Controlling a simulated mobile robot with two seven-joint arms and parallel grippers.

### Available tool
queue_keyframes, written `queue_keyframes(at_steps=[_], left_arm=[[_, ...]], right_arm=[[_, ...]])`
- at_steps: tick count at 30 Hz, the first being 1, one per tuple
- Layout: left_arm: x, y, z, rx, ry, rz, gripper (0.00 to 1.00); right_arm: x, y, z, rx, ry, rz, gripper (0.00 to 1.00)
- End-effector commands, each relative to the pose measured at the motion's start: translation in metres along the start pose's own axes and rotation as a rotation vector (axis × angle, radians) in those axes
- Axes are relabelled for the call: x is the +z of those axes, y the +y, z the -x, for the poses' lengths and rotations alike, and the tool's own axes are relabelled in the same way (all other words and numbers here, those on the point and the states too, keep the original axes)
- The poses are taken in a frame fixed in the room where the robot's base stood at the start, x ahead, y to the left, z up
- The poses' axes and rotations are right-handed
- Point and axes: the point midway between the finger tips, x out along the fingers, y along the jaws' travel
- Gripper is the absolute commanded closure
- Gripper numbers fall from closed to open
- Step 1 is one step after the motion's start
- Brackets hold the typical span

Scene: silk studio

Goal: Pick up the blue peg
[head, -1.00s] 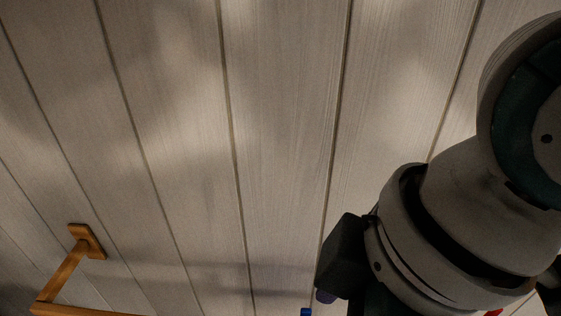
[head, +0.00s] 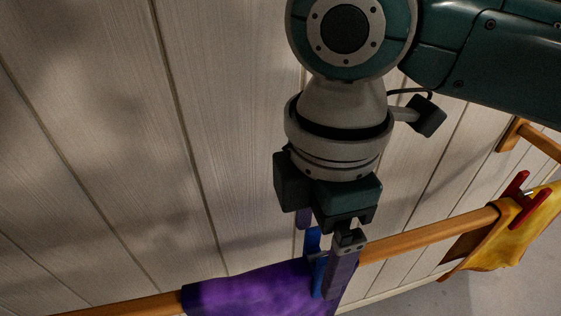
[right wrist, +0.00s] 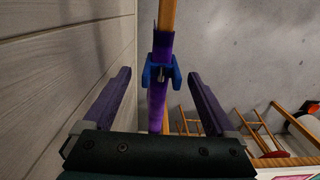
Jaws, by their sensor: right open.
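The blue peg (head: 313,240) is clipped on a purple cloth (head: 240,292) that hangs over a wooden rail. My right gripper (head: 318,262) comes down from above, with one purple finger on each side of the peg. In the right wrist view the same peg (right wrist: 160,72) sits centred between the spread fingertips, with a visible gap on both sides. The gripper is open and holds nothing. In the head view the near finger hides part of the peg. My left gripper is in neither view.
The wooden rail (head: 430,232) runs across in front of a pale plank wall (head: 100,150). At the right, a red peg (head: 522,200) sits on a yellow cloth (head: 515,235) on the rail. In the right wrist view, wooden frames (right wrist: 255,120) stand off to the right.

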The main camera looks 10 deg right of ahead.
Motion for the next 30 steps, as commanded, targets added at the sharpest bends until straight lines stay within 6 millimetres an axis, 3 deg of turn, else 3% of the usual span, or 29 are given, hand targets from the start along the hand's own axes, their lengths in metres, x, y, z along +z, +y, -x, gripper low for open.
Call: queue_keyframes(at_steps=[7, 17, 30], left_arm=[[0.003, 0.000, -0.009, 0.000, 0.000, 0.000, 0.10], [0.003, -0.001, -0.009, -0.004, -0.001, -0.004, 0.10], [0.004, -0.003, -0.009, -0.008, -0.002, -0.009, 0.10]], right_arm=[[0.003, -0.002, -0.040, -0.001, -0.002, -0.001, 0.09], [0.003, -0.002, -0.046, 0.001, 0.000, 0.001, 0.09], [0.003, -0.002, -0.046, 0.001, 0.000, 0.000, 0.58]])
